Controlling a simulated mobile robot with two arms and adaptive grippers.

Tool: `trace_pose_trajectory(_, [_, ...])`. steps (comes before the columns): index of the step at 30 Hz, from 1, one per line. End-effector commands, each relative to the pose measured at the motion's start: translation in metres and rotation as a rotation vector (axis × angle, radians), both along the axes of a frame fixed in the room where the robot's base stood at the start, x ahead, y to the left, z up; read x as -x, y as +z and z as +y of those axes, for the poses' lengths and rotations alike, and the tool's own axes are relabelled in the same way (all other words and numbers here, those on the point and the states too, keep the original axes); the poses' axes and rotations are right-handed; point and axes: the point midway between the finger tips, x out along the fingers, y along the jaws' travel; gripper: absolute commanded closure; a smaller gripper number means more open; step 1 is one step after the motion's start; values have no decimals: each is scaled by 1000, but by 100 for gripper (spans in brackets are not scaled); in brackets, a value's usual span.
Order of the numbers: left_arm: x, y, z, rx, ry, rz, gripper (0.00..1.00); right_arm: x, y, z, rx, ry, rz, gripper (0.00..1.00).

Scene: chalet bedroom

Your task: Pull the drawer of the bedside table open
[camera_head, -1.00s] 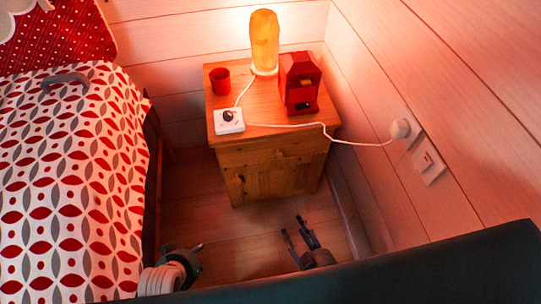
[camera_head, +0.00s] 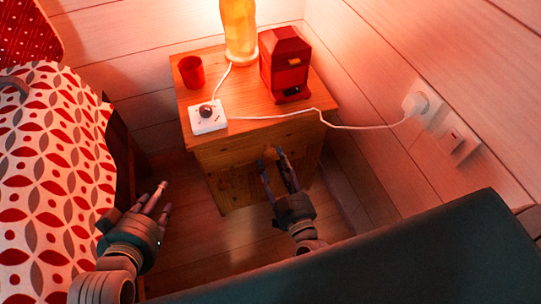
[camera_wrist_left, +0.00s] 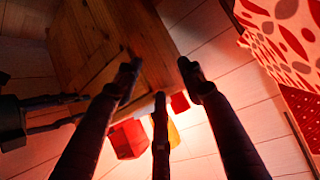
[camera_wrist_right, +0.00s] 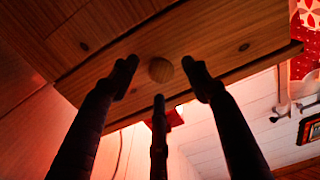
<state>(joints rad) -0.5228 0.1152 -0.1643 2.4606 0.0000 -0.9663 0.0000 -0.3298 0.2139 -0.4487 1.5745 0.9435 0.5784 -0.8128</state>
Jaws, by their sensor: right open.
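The wooden bedside table (camera_head: 222,188) stands against the wall, and its drawer front (camera_head: 228,156) below the top looks closed. The drawer's round wooden knob (camera_wrist_right: 160,69) shows in the right wrist view between the fingertips of my right gripper (camera_wrist_right: 160,75). In the head view the right gripper (camera_head: 275,168) is open and reaches up to the drawer front; contact with the knob cannot be told. My left gripper (camera_head: 156,198) is open and empty, left of the table and lower. The left wrist view shows the table side (camera_wrist_left: 100,45) beyond its spread fingers.
The bed (camera_head: 50,180) is close on the left.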

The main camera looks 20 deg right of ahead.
Motion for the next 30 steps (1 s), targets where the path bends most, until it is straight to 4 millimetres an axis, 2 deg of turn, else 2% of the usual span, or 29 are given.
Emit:
trace_pose_trajectory(3, [-12,13,-5,18,-5,-77,60,-17,-1,1,-1,0,-2,52])
trace_pose_trajectory(7, [-20,25,-9,31,-10,-133,60,-29,-1,1,-1,-1,0,52])
trace_pose_trajectory(19, [-25,33,-11,39,-12,-167,60,-34,0,2,0,1,1,52])
trace_pose_trajectory(26, [-24,32,-11,39,-12,-166,60,-34,0,2,0,1,1,98])
trace_pose_trajectory(30, [-24,32,-11,39,-12,-165,60,-34,-1,2,0,2,3,100])
